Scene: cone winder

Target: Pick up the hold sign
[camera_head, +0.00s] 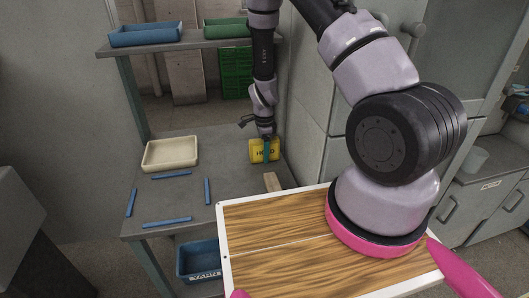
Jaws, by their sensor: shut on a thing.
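The hold sign (257,151) is a yellow plate with dark lettering, partly readable as HOLD. It is at the back right of the grey table, in the head camera view. My gripper (266,148) reaches down from above and is shut on the sign. A finger covers the middle of the lettering. I cannot tell whether the sign touches the table.
A cream tray (170,153) and several blue strips (207,191) lie on the grey table (180,208). A small wooden block (272,182) lies in front of the sign. A shelf above holds a blue tray (146,34) and a green tray (226,28). A blue bin (199,260) sits below.

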